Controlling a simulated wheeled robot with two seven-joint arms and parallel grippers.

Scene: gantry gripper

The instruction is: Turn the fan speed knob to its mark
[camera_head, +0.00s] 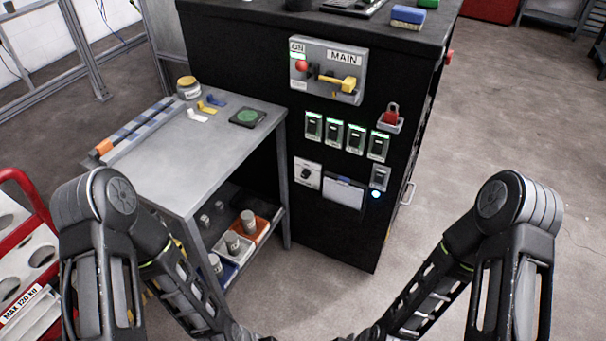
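A small black knob (306,174) sits on a light plate on the front of the black cabinet, below the row of switches. It appears to be the fan speed knob. Its lettering and mark are too small to read, so I cannot tell where its pointer stands. Both my arms reach down and inward toward the bottom middle of the picture. Both grippers are out of view below the bottom edge. Nothing visible touches the knob.
A grey workbench (180,165) stands left. The floor in front is clear.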

